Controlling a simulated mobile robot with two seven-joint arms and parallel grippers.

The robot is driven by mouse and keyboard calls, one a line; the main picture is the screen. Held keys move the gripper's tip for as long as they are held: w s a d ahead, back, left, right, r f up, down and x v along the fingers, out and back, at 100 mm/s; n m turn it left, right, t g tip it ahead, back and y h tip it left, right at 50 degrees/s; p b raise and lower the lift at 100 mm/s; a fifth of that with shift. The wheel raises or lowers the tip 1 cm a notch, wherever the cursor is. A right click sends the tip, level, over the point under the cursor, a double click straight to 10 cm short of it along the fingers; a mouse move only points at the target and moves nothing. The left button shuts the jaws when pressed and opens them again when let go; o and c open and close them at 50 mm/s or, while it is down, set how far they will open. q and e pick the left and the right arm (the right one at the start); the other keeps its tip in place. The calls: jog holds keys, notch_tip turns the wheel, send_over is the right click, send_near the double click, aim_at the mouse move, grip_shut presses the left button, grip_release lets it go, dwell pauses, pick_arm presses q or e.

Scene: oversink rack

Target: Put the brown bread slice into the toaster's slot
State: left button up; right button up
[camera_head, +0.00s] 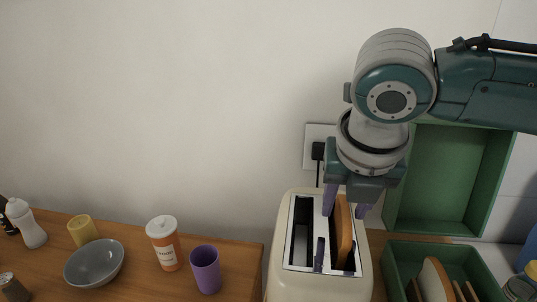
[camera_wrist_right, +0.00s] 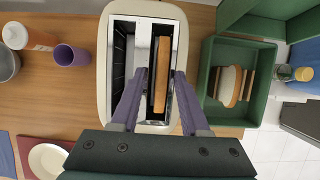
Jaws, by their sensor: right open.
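The brown bread slice (camera_head: 344,233) stands upright in the right-hand slot of the cream toaster (camera_head: 278,262), its upper part above the chrome top. In the right wrist view the slice (camera_wrist_right: 162,75) lies along the right slot of the toaster (camera_wrist_right: 104,60); the left slot is empty. My right gripper (camera_head: 346,205) is just above the toaster, pointing down. In the right wrist view its purple fingers (camera_wrist_right: 160,76) are spread, one on each side of the slice, with gaps between. The slice's lower part is hidden in the slot. My left gripper is not in view.
A green crate (camera_wrist_right: 207,75) with bread slices stands right of the toaster, with a green box (camera_head: 446,175) behind it. A purple cup (camera_head: 206,270), an orange-and-white bottle (camera_head: 164,248) and a grey bowl (camera_head: 94,264) stand to the left. A wall socket (camera_head: 312,148) is behind.

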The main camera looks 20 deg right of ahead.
jog(key=p+v, duration=0.1)
jog(key=v, duration=0.9)
jog(key=s+a+f+m+y, duration=0.25)
jog(key=s+a+m, duration=0.2)
jog(key=m, duration=0.25)
jog(key=s+a+f+m+y, duration=0.2)
jog(key=s+a+f+m, duration=0.2)
jog(key=a+m, duration=0.25)
jog(key=s+d+f+m+h, duration=0.2)
jog(key=s+d+m, duration=0.5)
jog(key=m, duration=0.7)
jog(key=shift+s+d+f, duration=0.15)
jog(key=shift+s+f, duration=0.65)
jog(key=shift+f, duration=0.1)
